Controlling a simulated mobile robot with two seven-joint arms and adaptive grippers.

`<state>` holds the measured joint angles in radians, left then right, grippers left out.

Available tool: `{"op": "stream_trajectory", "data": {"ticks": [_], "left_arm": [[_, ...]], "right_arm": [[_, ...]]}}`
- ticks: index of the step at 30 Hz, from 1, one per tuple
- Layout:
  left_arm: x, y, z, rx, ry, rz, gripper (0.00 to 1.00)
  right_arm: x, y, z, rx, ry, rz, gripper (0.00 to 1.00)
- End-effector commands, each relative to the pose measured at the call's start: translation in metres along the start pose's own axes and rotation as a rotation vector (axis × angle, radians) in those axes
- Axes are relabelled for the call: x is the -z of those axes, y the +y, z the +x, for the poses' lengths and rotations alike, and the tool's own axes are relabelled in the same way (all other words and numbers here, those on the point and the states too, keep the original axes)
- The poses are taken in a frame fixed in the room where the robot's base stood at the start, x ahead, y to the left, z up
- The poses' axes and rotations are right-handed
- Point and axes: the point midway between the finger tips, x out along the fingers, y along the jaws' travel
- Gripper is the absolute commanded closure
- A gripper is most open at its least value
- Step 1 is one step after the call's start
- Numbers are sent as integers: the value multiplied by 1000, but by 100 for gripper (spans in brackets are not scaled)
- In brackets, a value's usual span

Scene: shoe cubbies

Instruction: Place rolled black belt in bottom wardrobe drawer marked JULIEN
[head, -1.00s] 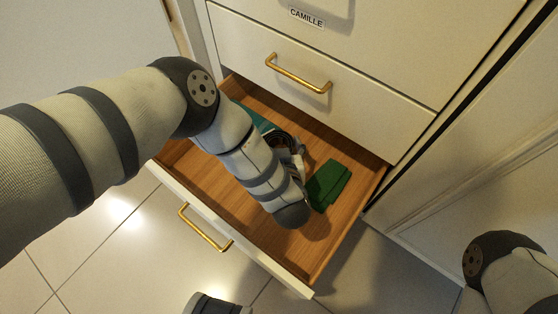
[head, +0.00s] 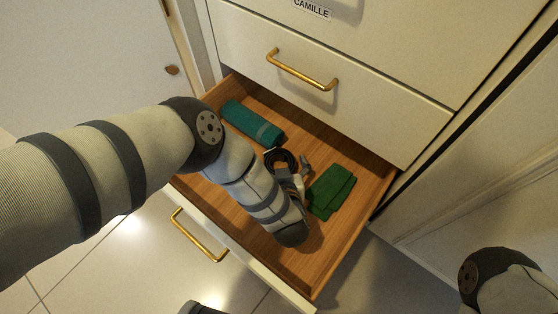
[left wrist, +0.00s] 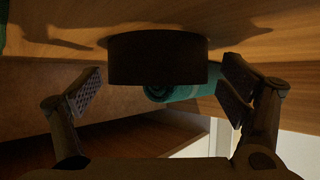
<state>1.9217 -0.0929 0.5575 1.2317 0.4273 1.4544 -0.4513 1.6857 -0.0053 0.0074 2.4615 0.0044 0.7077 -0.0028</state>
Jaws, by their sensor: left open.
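The rolled black belt (head: 279,158) lies in the open bottom drawer (head: 345,245). In the left wrist view the belt (left wrist: 157,58) is a dark round coil resting on the wooden drawer floor, which is at the top of that picture. My left gripper (head: 297,173) is down in the drawer beside the belt, partly hidden by my forearm. In the left wrist view its fingers (left wrist: 157,92) are spread wide, one on each side of the belt, with gaps to it. No JULIEN label is visible. My right gripper is out of view.
A teal roll (head: 251,121) lies at the drawer's back left, and it shows behind the belt in the left wrist view (left wrist: 176,90). A folded green cloth (head: 331,190) lies right of the belt. A closed drawer (head: 350,95) with a brass handle is above, below the CAMILLE label (head: 311,8).

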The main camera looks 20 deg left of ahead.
Motion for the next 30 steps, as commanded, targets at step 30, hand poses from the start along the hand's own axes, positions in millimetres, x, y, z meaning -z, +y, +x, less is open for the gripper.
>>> {"op": "stream_trajectory", "data": {"ticks": [30], "left_arm": [[6, 0, -77, 0, 3, 8, 10]], "right_arm": [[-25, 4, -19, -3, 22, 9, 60]]}}
